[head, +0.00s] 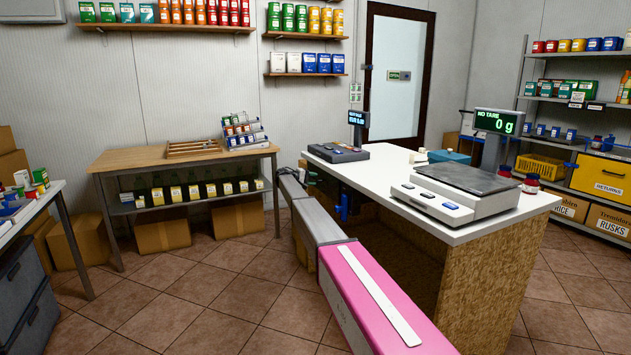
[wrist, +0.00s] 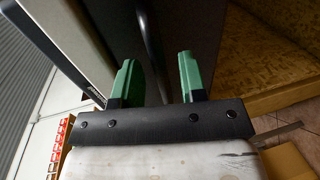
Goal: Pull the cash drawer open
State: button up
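The cash drawer's dark front (wrist: 195,30) fills the upper middle of the wrist view. A dark, curved bar handle (wrist: 150,45) runs down it. My gripper (wrist: 157,78) is open, with one green fingertip on each side of the bar. Gaps show between the bar and both fingers, and I cannot tell how deep the bar sits between them. The drawer is mostly hidden there under the countertop.
The white counter (head: 385,182) carries a register (head: 338,152) and a scale (head: 455,190). Something blue (head: 343,207) hangs at the counter's side. A wooden table (head: 130,158) stands to the left. Tiled floor (head: 215,285) is free between it and my arm.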

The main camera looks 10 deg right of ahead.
jog(key=shift+x, duration=0.95)
grip_shut()
jog(key=f+v, duration=0.2)
jog(key=v, duration=1)
jog(key=a+f+v, duration=0.1)
jog(key=f+v, duration=0.2)
jog(key=v, duration=1)
jog(key=shift+s, duration=0.2)
jog(key=shift+a+f, duration=0.1)
jog(key=shift+f, duration=0.05)
grip_release()
jog(key=shift+a, duration=0.15)
